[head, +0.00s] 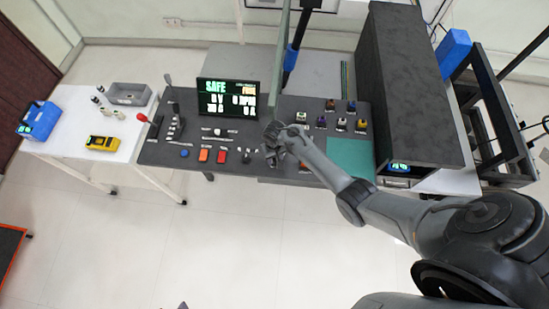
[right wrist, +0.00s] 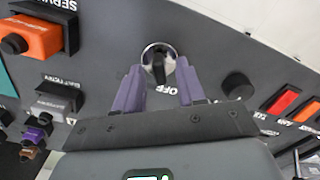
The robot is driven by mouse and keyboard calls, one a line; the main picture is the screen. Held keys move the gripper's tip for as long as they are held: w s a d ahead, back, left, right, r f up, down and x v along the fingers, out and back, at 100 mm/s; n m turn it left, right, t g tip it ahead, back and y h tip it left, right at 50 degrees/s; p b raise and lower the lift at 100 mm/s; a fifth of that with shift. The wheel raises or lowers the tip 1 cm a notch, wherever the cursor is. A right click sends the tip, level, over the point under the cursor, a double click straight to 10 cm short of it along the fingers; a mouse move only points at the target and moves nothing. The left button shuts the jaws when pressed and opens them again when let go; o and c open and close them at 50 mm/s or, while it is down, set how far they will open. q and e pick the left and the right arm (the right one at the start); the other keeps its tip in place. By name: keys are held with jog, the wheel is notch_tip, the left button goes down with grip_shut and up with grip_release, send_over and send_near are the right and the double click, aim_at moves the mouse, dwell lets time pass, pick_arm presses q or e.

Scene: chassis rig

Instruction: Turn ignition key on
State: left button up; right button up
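The ignition key switch (right wrist: 158,62) is a round silver barrel with a dark key bar, above the word OFF in the right wrist view. My right gripper (right wrist: 160,76) is open. Its two purple fingers stand apart, one on each side of the key's lower part, and no contact with the key shows. In the head view my right gripper (head: 274,150) is over the front middle of the dark console (head: 285,110), and the arm hides the key there. Only a small tip at the bottom edge of the head view may be my left gripper.
A screen (head: 228,100) reading SAFE stands behind the controls. A black knob (right wrist: 237,86) is to the right of the fingers. An orange service plug (right wrist: 38,38) and a grey battery plug (right wrist: 55,98) lie to the left. A post rises close to my right gripper.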

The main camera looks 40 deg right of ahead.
jog(key=shift+f, duration=0.2)
grip_shut()
